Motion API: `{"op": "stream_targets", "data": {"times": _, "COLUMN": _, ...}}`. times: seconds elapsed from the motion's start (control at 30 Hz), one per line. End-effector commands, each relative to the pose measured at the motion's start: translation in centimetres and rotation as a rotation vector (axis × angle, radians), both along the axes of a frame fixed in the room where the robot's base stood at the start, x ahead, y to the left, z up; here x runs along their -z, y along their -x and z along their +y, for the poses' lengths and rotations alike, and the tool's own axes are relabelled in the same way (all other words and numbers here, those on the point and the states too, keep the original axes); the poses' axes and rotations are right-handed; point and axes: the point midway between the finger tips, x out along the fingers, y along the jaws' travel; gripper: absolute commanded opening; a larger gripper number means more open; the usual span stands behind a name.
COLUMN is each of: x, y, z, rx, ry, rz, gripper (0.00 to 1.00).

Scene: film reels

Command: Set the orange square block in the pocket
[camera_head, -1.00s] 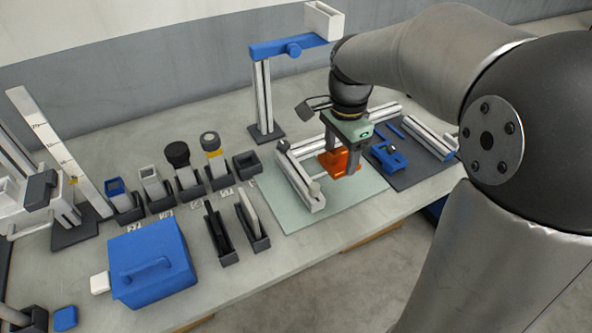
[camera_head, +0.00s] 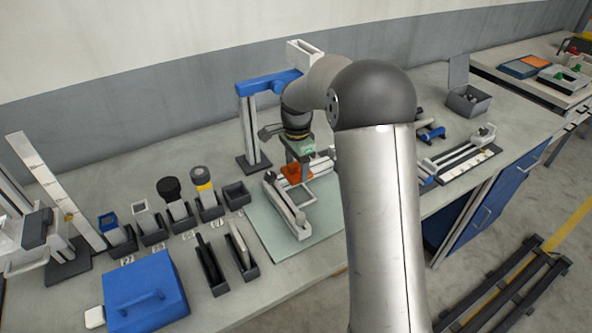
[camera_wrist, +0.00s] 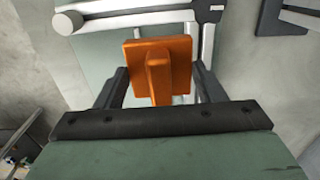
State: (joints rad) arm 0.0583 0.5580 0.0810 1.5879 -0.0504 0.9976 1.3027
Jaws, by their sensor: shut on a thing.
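My gripper (camera_head: 300,174) is shut on the orange square block (camera_wrist: 181,53), which has a raised grip that shows between the fingers in the wrist view. In the head view the orange block (camera_head: 291,172) is under my gripper, partly hidden by it, at the far end of the pale green mat (camera_head: 272,235). Light metal rails (camera_wrist: 209,38) run along the block's far and right sides in the wrist view. I cannot tell whether the block touches them or the mat. No pocket can be clearly made out.
Dark holders (camera_head: 209,205) with tools stand in a row to the left. A blue box (camera_head: 143,290) is at front left.

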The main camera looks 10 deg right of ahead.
Motion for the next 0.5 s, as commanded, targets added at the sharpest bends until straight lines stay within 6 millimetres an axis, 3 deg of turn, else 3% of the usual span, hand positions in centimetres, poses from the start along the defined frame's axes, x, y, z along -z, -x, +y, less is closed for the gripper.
{"op": "stream_targets", "data": {"times": 0.13, "x": 0.8, "y": -0.7, "z": 0.0, "rx": 0.000, "ry": 0.000, "rz": 0.000, "gripper": 0.33}}
{"op": "stream_targets", "data": {"times": 0.33, "x": 3.6, "y": -0.6, "z": 0.0, "rx": 0.001, "ry": 0.000, "rz": 0.002, "gripper": 0.33}}
{"op": "stream_targets", "data": {"times": 0.5, "x": 3.8, "y": -0.7, "z": 0.0, "rx": 0.000, "ry": 0.000, "rz": -0.002, "gripper": 0.33}}
